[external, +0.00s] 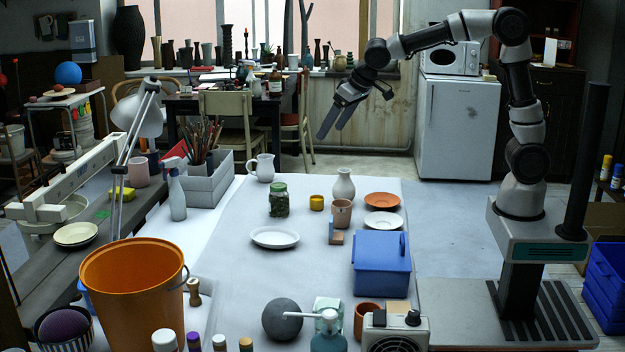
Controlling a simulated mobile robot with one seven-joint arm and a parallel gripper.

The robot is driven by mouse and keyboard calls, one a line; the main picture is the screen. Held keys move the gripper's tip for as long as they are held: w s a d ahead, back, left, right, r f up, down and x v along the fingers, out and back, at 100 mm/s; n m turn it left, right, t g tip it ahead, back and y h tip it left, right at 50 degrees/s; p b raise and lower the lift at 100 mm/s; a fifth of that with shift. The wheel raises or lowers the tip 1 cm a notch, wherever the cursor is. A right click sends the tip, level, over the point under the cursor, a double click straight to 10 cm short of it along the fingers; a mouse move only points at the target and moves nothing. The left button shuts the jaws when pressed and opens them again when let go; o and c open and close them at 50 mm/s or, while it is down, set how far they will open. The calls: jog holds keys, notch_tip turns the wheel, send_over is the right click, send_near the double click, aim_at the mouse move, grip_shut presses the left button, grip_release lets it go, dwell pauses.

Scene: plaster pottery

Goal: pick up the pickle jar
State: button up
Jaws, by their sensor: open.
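The pickle jar (279,200) is a clear jar with a green lid and dark green contents. It stands upright on the white-covered table (230,215), behind the white plate. My gripper (328,133) is up in the air, above and behind the table's far edge in the picture, to the right of the jar. Its two fingers point down and left, apart and empty. It touches nothing.
A blue box (381,265) and an orange bucket (135,290) stand nearer. The table left of the jar is clear.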

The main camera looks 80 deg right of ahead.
jog(key=m+h+b, duration=0.1)
jog(key=m+b, duration=0.1)
jog(key=b, duration=0.2)
send_near(284, 189)
jog(key=b+x, duration=0.2)
jog(key=x, duration=1.1)
jog(key=s+b+x, duration=0.1)
jog(key=x, duration=0.1)
jog(key=shift+w+d+f, duration=0.15)
jog(key=shift+f, duration=0.3)
jog(key=shift+w+d+f, duration=0.15)
jog(key=shift+w+f, duration=0.1)
jog(key=shift+f, duration=0.15)
